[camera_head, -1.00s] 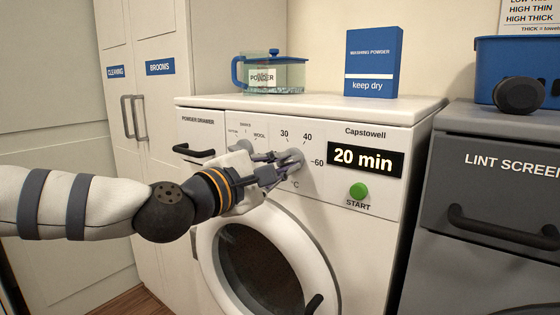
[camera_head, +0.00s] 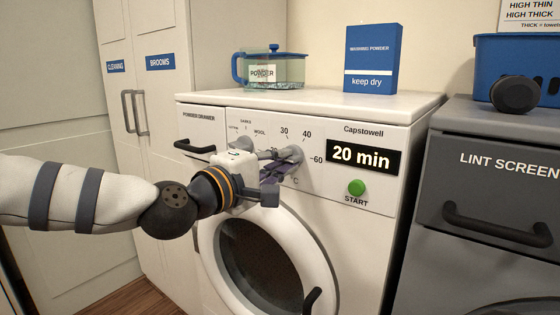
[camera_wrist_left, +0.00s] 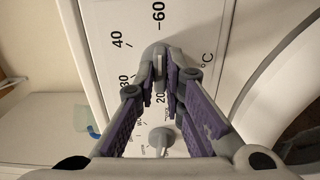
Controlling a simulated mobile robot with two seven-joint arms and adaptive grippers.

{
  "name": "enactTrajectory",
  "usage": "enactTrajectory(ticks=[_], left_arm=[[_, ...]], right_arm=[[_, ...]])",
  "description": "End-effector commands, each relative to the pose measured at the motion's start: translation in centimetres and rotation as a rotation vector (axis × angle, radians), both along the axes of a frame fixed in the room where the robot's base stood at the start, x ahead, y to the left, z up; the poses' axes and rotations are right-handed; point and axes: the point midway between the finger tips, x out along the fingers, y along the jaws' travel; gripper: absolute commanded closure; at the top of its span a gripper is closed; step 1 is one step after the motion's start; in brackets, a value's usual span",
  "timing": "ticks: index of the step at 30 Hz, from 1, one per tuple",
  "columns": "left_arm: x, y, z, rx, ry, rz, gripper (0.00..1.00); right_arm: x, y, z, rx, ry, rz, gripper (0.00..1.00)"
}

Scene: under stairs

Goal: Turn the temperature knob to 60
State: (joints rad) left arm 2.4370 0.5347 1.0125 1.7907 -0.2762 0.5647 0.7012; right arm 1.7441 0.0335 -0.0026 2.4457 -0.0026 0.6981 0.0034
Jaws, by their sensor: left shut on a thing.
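The temperature knob (camera_head: 290,154) is a grey knob on the white washing machine's front panel, with marks 30, 40 and 60 around it. In the left wrist view the knob (camera_wrist_left: 156,55) sits between the purple-padded fingertips. My left gripper (camera_head: 277,166) is shut on it, rolled so its fingers partly cover the knob and the dial's lower marks. The mark 20 shows between the fingers in the wrist view, and 60 is at the top. I cannot tell exactly which mark the knob points to. My right gripper is not in view.
A second knob (camera_wrist_left: 161,138) is beside the gripper. The green START button (camera_head: 356,188) and "20 min" display (camera_head: 362,157) are to the right. The drawer handle (camera_head: 194,147) is left, the round door (camera_head: 266,258) below. Washing powder (camera_head: 371,60) stands on top.

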Motion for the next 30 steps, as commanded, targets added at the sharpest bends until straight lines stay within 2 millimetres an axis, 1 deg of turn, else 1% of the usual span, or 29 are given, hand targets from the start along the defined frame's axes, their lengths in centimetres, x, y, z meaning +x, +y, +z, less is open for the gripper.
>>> enactTrajectory(ticks=[8, 9, 10, 11, 20, 23, 30], left_arm=[[0.0, 0.0, 0.0, 0.002, -0.002, 0.001, 1.0], [0.0, 0.0, 0.0, 0.002, -0.002, 0.001, 0.81], [0.0, 0.0, 0.0, 0.002, -0.002, 0.001, 0.74], [0.0, 0.0, 0.0, 0.002, -0.002, 0.001, 0.7], [-0.1, 0.1, 0.0, 0.001, -0.001, 0.001, 0.7], [-1.2, 1.0, 0.1, 0.0, -0.001, 0.002, 0.7], [-6.5, 4.8, 0.1, -0.002, -0.001, 0.003, 0.7]], right_arm=[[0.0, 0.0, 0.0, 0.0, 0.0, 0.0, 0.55], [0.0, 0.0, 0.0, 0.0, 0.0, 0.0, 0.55], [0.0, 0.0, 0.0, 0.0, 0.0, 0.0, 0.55], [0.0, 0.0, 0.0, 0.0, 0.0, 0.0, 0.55], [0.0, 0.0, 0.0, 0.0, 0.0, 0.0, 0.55], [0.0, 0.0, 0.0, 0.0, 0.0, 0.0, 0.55], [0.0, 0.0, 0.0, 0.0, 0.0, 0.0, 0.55]])
